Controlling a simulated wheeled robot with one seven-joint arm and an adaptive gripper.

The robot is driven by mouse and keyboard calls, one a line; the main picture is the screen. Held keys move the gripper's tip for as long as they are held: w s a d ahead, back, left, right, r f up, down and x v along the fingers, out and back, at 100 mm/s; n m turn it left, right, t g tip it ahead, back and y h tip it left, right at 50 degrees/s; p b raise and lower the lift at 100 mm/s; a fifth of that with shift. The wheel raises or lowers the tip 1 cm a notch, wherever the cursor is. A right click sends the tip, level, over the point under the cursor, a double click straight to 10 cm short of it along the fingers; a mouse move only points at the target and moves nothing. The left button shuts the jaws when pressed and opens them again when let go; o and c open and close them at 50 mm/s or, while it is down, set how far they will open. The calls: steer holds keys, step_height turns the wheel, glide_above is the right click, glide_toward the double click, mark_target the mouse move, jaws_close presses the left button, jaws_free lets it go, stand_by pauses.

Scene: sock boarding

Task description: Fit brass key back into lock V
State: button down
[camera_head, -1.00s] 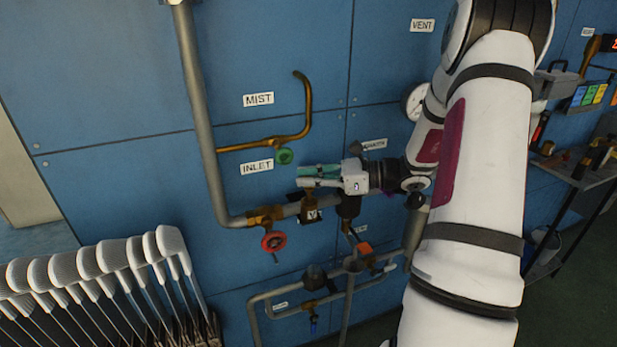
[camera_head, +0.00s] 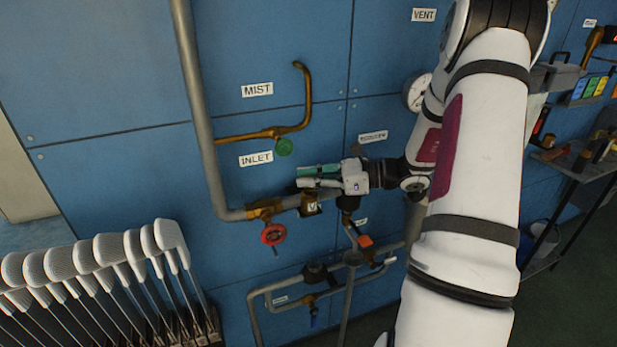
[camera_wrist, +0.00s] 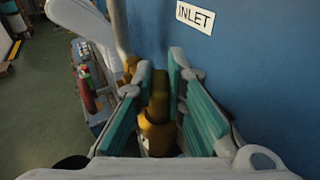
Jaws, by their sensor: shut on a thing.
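Lock V (camera_head: 311,204) is a small brass-brown body with a black V tag, on the grey pipe below the INLET label. My gripper (camera_head: 318,176), with teal-padded fingers, points left just above it, close to the wall. In the wrist view, my gripper's fingers (camera_wrist: 157,108) stand on both sides of a brass piece (camera_wrist: 157,132), which looks like the brass key they are shut on. Its lower end and any contact with the lock cannot be made out. The key is too small or hidden to pick out in the head view.
A red handwheel (camera_head: 273,235) hangs left of the lock, and a green knob (camera_head: 284,147) sits above. A vertical grey pipe (camera_head: 194,110) stands at left. White sock forms (camera_head: 110,250) fill the lower left. A tool shelf (camera_head: 565,165) is at right.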

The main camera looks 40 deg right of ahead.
steer(key=shift+f, duration=0.5)
steer(key=c, duration=1.5)
jaws_free()
steer(key=shift+c, duration=0.2)
steer(key=shift+s+d, duration=0.1)
steer(key=v, duration=1.1)
steer(key=shift+s+d, duration=0.25)
steer(key=shift+d, duration=0.05)
